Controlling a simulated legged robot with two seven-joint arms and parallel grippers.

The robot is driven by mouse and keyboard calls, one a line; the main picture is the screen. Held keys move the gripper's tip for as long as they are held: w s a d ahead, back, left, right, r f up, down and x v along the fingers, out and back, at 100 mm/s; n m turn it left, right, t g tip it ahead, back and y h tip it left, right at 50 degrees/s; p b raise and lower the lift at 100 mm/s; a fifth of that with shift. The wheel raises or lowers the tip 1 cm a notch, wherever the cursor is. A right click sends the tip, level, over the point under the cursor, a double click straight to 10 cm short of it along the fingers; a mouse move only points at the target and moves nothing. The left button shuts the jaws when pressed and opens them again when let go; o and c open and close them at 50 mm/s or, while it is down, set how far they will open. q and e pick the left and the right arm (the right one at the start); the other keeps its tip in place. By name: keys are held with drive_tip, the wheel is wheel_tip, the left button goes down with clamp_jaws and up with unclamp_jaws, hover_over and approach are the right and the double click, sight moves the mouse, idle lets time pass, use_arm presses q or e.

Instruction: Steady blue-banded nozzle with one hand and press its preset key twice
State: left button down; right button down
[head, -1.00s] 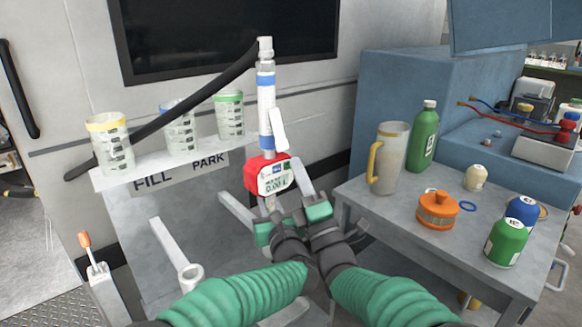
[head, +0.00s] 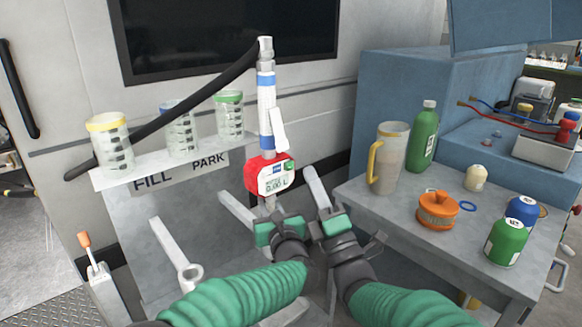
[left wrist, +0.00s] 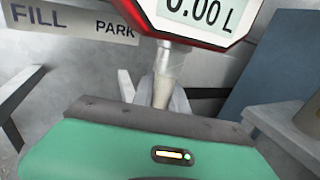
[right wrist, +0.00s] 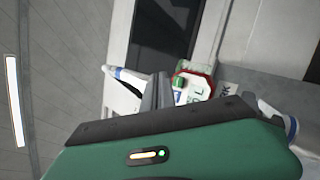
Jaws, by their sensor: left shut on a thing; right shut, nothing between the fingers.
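The blue-banded nozzle (head: 266,110) stands upright in the head view, with a white lever on its right side. Its red-framed display unit (head: 270,176) has a small green key (head: 289,166) at the upper right. The display (left wrist: 200,12) reads about 0.00 L in the left wrist view, cut off at the top. My left gripper (head: 271,207) is shut on the nozzle's lower end, just below the display. My right gripper (head: 310,172) is shut and empty, right of the display and apart from it. The unit also shows beyond its fingers in the right wrist view (right wrist: 200,92).
A FILL/PARK shelf (head: 180,172) with several banded beakers stands left.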

use_arm(q)
drive_tip(key=shift+r, duration=0.1)
use_arm(e)
drive_tip(key=shift+s+d, duration=0.85)
drive_tip(key=shift+s, duration=0.25)
use_arm(q)
drive_tip(key=c, duration=1.2)
unclamp_jaws()
drive_tip(key=shift+c, duration=0.2)
